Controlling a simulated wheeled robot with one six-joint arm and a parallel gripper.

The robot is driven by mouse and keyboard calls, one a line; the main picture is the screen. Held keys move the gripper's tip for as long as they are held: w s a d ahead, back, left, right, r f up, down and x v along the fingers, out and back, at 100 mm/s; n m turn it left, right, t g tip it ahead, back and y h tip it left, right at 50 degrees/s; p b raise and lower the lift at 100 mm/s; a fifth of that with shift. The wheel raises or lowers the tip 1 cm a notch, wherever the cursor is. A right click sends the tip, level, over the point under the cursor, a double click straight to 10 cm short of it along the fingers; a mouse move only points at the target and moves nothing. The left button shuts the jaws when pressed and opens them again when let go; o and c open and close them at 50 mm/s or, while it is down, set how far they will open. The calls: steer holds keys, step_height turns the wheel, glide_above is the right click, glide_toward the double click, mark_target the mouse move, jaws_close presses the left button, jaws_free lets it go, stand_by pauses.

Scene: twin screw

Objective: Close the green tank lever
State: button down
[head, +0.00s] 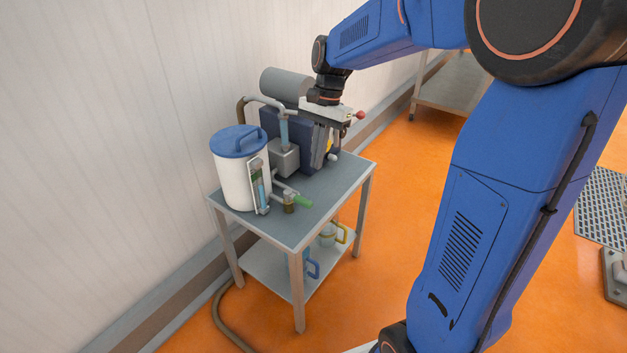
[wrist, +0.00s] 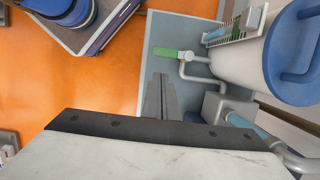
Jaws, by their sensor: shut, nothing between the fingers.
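The green lever (head: 303,201) sits on the pipework beside the white tank (head: 236,183) with a blue lid. In the wrist view the green lever (wrist: 166,52) sticks out to the left at the end of a grey pipe, away from the tank (wrist: 238,66). My gripper (head: 317,163) is over the table, behind and to the right of the lever in the head view. In the wrist view my gripper (wrist: 159,77) is shut and empty, its fingertips pointing toward the lever and apart from it.
The tank stands on a grey table (head: 297,233). A grey motor (head: 284,85) and pipes stand behind it, close to my gripper. Jugs with blue (head: 313,269) and yellow (head: 342,233) handles sit on the lower shelf.

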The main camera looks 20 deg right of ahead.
mark_target(298, 201)
steer(key=x, duration=0.9)
steer(key=shift+s+a+f, duration=0.1)
steer(key=shift+f, duration=0.3)
